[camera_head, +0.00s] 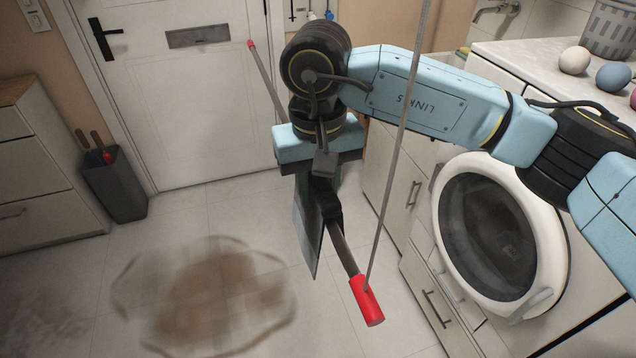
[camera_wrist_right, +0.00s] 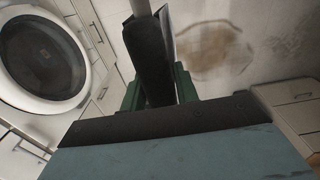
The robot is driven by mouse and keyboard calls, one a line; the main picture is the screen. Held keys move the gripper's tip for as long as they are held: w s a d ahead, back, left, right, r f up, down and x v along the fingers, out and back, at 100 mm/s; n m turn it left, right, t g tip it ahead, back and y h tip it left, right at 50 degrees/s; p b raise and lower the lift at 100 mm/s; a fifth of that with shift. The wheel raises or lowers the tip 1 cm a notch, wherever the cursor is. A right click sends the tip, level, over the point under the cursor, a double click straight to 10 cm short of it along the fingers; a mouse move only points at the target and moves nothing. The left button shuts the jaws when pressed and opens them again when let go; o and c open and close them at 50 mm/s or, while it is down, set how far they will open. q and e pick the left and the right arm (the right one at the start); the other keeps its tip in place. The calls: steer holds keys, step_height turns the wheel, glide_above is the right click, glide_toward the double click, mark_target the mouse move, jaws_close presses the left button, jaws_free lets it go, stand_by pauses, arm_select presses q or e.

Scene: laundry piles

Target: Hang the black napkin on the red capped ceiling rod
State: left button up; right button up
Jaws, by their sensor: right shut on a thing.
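The ceiling rod (camera_head: 340,248) hangs slanted in the head view, with a red cap (camera_head: 367,300) at its near end and another at its far end. A thin cord rises from the near end. The black napkin (camera_head: 308,235) hangs at the rod's middle, with a flap on the left side and a dark fold on the right; it appears draped over the rod. My right gripper (camera_head: 320,182) is above the rod and shut on the napkin. In the right wrist view the napkin (camera_wrist_right: 152,65) lies between the green fingers, against the grey rod (camera_wrist_right: 141,8). My left gripper is out of view.
A washing machine (camera_head: 495,250) stands at the right, under a counter (camera_head: 510,58) with several balls. A white door (camera_head: 190,110) is at the back, with a dark bin (camera_head: 115,185) beside it.

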steer(key=o, duration=1.1)
